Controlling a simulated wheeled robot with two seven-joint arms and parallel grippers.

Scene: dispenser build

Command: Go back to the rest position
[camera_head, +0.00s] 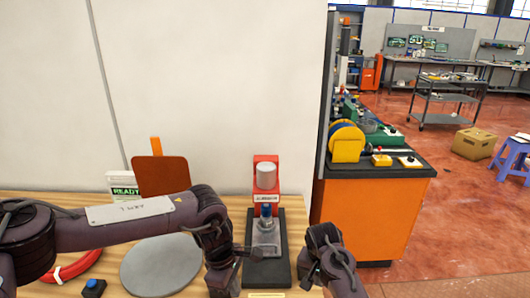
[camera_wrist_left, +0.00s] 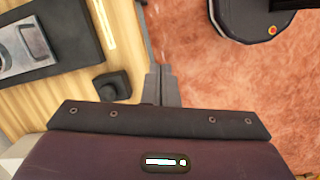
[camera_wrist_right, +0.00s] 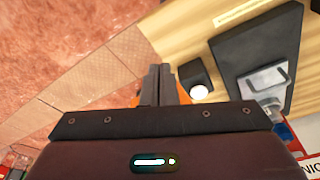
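My left gripper (camera_head: 222,284) hangs low over the front of the wooden table, left of the black base (camera_head: 283,245) of a red dispenser (camera_head: 265,163). In the left wrist view its fingers (camera_wrist_left: 160,84) are together with nothing between them, above the table's edge. My right gripper (camera_head: 312,278) is right of the black base, near the table's right edge. In the right wrist view its fingers (camera_wrist_right: 158,84) are together and empty.
A round grey plate (camera_head: 160,268), a red coil (camera_head: 82,264) and a small box with a blue button (camera_head: 93,288) lie at left. A brown panel (camera_head: 160,175) and a READY sign (camera_head: 124,192) stand behind. An orange cabinet (camera_head: 365,215) stands at right.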

